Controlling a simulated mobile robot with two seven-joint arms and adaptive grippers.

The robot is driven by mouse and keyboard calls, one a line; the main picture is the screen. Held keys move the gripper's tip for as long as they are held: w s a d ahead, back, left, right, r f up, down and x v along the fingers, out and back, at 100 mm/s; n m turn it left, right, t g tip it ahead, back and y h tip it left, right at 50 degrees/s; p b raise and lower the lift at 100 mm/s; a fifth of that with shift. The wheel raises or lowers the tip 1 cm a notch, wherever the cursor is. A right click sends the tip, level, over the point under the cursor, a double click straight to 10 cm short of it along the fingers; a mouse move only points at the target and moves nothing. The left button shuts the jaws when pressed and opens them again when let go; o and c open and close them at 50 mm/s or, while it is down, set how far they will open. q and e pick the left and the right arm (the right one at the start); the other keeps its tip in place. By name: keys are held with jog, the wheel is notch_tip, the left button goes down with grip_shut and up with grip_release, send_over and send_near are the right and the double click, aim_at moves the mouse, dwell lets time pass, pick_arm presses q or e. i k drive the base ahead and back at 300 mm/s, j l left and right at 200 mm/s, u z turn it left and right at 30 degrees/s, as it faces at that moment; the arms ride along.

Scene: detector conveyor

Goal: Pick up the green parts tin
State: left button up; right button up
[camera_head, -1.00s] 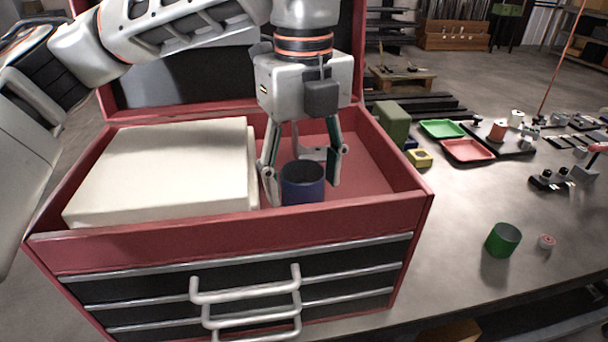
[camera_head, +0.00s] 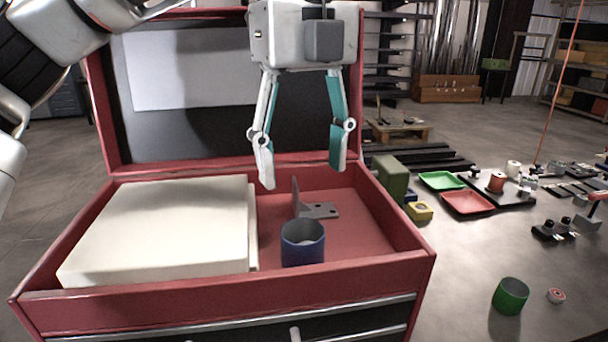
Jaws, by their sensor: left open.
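The green parts tin (camera_head: 510,296) stands upright on the grey table at the lower right, outside the red toolbox. My left gripper (camera_head: 303,178) is open and empty, raised above the toolbox's open top compartment. A blue tin (camera_head: 302,243) stands upright in that compartment below the gripper, apart from its fingers. The green tin is well to the right of the gripper. My right gripper does not show.
The red toolbox (camera_head: 392,278) has its lid up at the back. It also holds a white block (camera_head: 160,225) and a grey bracket (camera_head: 318,209). A small red-and-white roll (camera_head: 556,296) lies beside the green tin. Green (camera_head: 441,180) and red (camera_head: 468,202) trays lie farther back.

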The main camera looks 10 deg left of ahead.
aim_at(503, 299)
jog(key=k, duration=1)
